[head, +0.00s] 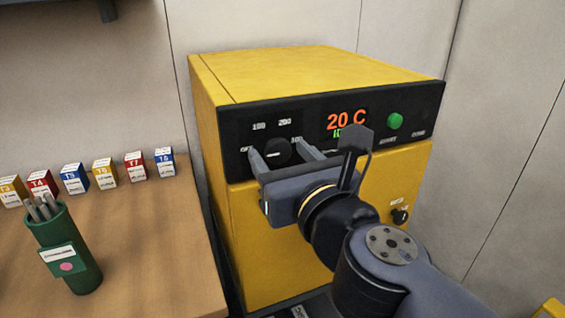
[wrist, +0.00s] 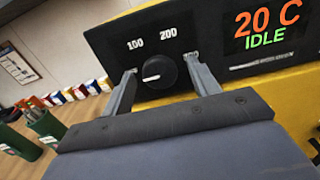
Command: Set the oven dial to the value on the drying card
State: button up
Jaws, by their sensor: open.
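The yellow oven (head: 310,75) has a black front panel with a round black dial (head: 278,151), which also shows in the wrist view (wrist: 160,71). Its white pointer line points left, toward the off end of the scale; 100, 200 and a partly hidden mark lie around it. The display (head: 344,122) reads 20 C, with IDLE below it in the wrist view (wrist: 265,28). My gripper (head: 281,157) is open, its two fingers on either side of the dial; I cannot tell whether they touch it. A framed sheet (wrist: 17,66) hangs on the wall, its text unreadable.
A green button (head: 396,121) is right of the display, and a small black knob (head: 400,216) is low on the oven. The wooden bench (head: 150,240) at left holds a green rod holder (head: 75,262) and several numbered boxes (head: 104,173).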

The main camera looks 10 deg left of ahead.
jog(key=shift+w+a, duration=0.15)
jog(key=shift+c, duration=0.5)
jog(key=c, duration=0.9)
